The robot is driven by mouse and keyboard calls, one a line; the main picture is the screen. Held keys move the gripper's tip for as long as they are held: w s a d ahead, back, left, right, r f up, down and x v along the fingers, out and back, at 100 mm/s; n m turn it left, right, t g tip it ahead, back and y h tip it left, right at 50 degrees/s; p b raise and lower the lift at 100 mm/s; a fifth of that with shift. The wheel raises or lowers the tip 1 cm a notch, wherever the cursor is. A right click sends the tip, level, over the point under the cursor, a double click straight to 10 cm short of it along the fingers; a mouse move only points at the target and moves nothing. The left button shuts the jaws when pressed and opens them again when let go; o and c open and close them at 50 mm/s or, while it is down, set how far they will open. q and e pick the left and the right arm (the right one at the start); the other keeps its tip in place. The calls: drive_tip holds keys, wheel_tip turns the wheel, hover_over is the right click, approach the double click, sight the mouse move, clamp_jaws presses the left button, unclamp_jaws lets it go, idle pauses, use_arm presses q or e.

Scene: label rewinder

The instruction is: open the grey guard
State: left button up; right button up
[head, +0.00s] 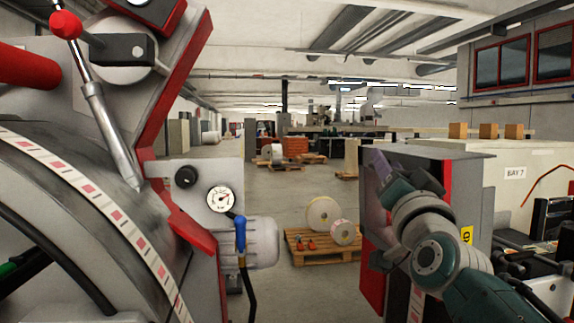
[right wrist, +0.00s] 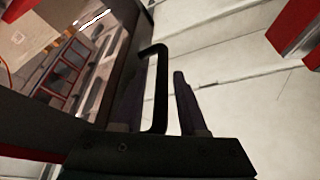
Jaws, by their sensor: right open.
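A grey panel with red edging (head: 405,163), apparently the guard, stands at the right in the head view. My right gripper (head: 380,168) is at its left part, partly hidden behind my own wrist. In the right wrist view a black bent bar handle (right wrist: 161,90) stands between the two fingers of my right gripper (right wrist: 157,85). The fingers are open around it, with a clear gap to the right finger; whether the left finger touches it I cannot tell. The handle's bent end meets a dark panel (right wrist: 128,40) at the left. My left gripper is not in view.
At the left a large machine carries a printed label web (head: 92,190), a red-knobbed lever (head: 95,100) and a pressure gauge (head: 221,198). A pallet with rolls (head: 320,246) stands on the floor beyond. The aisle between is clear.

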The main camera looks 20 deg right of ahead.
drive_tip(key=shift+s+f, duration=0.1)
drive_tip(key=shift+f, duration=0.05)
drive_tip(key=shift+s+a+f, duration=0.15)
drive_tip(key=shift+s+f, duration=0.05)
drive_tip(key=shift+s, duration=0.05)
drive_tip(key=b+v, duration=0.3)
drive_tip(key=v, duration=0.6)
drive_tip(key=shift+r, duration=0.15)
drive_tip(key=shift+s+a, duration=0.1)
drive_tip(key=shift+s, duration=0.05)
